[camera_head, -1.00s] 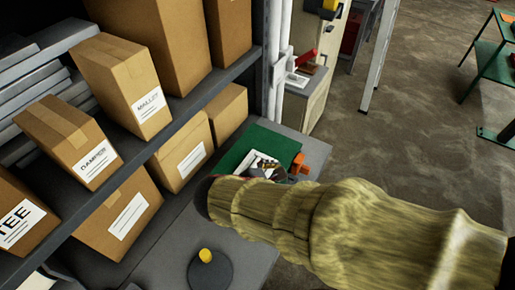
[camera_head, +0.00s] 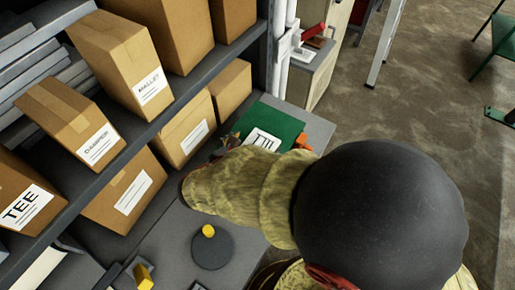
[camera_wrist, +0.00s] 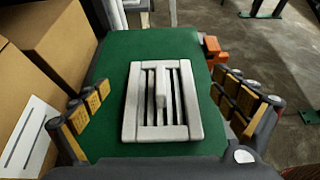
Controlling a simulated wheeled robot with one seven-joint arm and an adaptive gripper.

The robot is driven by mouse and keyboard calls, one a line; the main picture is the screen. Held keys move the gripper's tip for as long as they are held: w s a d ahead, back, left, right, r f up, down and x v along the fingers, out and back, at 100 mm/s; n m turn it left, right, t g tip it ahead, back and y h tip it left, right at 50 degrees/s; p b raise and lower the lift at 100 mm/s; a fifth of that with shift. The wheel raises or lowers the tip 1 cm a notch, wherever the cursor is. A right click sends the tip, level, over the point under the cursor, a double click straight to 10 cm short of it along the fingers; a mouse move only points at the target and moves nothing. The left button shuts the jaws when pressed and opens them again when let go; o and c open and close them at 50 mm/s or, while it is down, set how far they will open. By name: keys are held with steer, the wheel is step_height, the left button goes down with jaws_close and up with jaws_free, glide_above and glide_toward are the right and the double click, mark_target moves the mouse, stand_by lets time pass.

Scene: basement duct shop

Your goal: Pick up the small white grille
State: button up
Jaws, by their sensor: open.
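The small white grille (camera_wrist: 164,101) lies flat on a green mat (camera_wrist: 130,58) in the wrist view, with dark slots and a raised bar at its middle. In the head view the grille (camera_head: 263,139) shows on the green mat (camera_head: 284,122), just beyond my arm. My gripper (camera_wrist: 160,98) is open, with one padded finger on each side of the grille and clear gaps between. I cannot tell how high the fingers are above the mat. In the head view my arm's sleeve hides most of the gripper.
Cardboard boxes (camera_head: 184,130) stand on the shelf at left, close to my gripper. An orange object (camera_wrist: 213,50) sits at the mat's right edge. A dark round disc with a yellow knob (camera_head: 208,231) lies on the grey bench nearer me. Open floor lies to the right.

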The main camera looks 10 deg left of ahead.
steer(key=shift+w+d+f, duration=0.2)
steer(key=shift+w, duration=0.3)
steer(key=shift+c, duration=0.4)
steer(key=c, duration=2.1)
